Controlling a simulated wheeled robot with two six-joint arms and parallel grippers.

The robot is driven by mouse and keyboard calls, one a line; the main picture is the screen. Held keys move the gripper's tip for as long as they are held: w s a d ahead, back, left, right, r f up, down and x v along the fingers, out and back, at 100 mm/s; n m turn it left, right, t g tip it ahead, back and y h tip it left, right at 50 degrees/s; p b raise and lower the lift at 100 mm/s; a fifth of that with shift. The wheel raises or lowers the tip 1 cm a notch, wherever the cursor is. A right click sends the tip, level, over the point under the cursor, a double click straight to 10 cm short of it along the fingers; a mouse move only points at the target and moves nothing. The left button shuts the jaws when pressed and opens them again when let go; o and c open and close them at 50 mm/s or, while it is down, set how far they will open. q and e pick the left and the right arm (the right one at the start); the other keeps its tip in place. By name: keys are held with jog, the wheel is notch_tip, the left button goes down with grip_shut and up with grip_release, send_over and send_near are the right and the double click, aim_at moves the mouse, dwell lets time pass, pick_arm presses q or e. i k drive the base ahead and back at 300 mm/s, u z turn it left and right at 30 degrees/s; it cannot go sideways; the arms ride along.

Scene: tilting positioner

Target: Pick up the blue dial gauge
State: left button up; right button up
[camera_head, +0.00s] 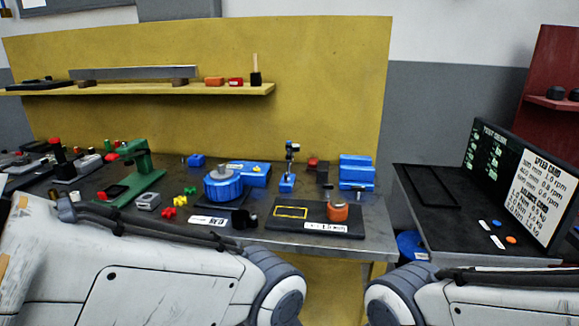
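A small blue device with an upright dark post and a small head on top (287,183) stands near the middle of the bench; it looks like the blue dial gauge, but its face is too small to read. It stands upright on the dark bench top (262,205). My two white arms show at the bottom left and bottom right, well in front of it. Neither gripper is in view.
Left of the gauge is a blue round positioner (223,186) with a grey top. A dark plate (275,224) with an orange-brown knob (337,211) lies in front. A yellow panel (320,90) rises behind.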

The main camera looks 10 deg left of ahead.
aim_at(283, 187)
jog(key=z, duration=0.15)
jog(key=i, duration=1.25)
jog(key=u, duration=0.8)
jog(key=i, duration=0.7)
jog(key=u, duration=0.6)
